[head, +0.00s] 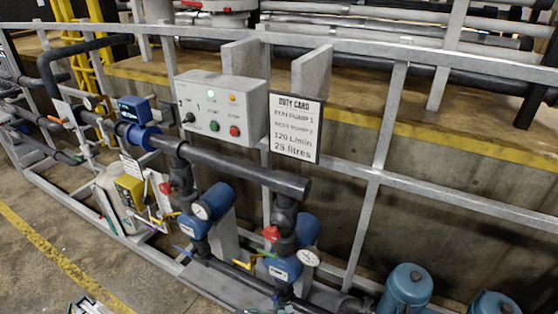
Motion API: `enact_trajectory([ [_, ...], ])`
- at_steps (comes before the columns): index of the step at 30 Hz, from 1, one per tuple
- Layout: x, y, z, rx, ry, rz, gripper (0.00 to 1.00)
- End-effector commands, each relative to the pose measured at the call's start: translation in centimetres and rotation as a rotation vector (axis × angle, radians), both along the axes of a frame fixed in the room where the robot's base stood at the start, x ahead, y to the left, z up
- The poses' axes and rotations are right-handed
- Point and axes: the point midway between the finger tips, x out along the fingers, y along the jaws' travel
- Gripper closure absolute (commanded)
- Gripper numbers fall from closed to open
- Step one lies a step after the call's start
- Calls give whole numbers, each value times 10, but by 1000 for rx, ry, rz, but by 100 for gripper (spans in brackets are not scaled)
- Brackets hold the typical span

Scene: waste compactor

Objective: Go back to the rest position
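My gripper and arm do not show clearly in the head view, so I cannot see whether the gripper is open or shut, or whether it holds anything. A small white, dark and green object (88,306) is cut off by the bottom edge at the left; I cannot tell what it is. The grey control box (222,104) with coloured buttons and a knob is mounted on the rail. The white duty card (295,127) hangs to its right.
Blue pumps (213,205) with gauges, dark pipes (240,170) and red and yellow valve handles crowd the middle. A pale container (120,200) stands left of them. Grey railing (455,195) runs across the view. Concrete floor (40,275) with a yellow line is open at lower left.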

Motion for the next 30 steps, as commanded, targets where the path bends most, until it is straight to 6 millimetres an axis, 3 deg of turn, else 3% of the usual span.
enact_trajectory([
  [1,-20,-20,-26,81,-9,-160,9],
  [6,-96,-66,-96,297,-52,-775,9],
  [12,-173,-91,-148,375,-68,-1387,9],
  [15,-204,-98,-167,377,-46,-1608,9],
  [21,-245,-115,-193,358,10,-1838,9],
  [30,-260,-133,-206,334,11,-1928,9],
])
